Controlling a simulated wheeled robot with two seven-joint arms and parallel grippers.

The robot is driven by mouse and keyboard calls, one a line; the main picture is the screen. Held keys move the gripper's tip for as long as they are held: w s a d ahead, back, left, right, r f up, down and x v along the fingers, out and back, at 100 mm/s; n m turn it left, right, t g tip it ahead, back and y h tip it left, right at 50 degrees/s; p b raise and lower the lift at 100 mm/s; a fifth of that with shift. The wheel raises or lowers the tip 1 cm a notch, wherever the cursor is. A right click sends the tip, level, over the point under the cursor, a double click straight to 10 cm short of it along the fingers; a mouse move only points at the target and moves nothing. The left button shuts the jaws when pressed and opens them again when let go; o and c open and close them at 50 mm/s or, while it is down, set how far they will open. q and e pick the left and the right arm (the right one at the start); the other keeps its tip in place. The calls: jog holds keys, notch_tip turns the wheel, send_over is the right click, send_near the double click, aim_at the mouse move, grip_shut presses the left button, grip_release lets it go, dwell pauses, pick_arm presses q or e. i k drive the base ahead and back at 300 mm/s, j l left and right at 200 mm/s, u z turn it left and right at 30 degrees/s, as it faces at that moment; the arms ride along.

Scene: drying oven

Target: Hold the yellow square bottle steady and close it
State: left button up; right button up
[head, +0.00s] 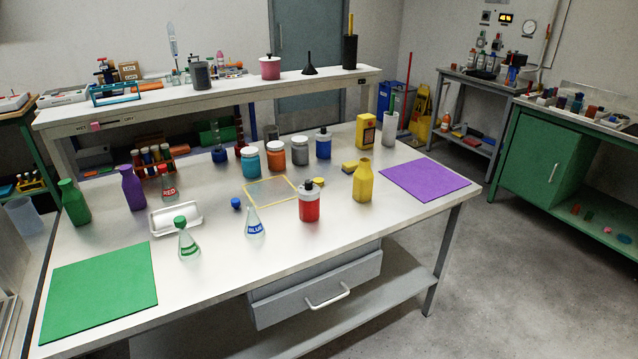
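The yellow square bottle (362,184) stands upright on the white table, right of the middle, near the purple mat. Its neck shows no cap on it. A small yellow cap (319,182) lies on the table to the left of the bottle, apart from it. Neither of my grippers shows in the head view.
A red jar with a black lid (309,204) stands front left of the bottle. A purple mat (425,178) lies right. A blue-labelled flask (254,224) and blue cap (236,203) are left. The front right tabletop is clear.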

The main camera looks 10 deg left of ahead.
aim_at(364, 177)
jog(key=i+l, duration=0.2)
jog(key=l, duration=0.15)
jog(key=i+l, duration=0.15)
jog(key=l, duration=0.15)
jog(key=i+l+u, duration=0.1)
jog(key=l, duration=0.25)
jog(key=i, duration=0.1)
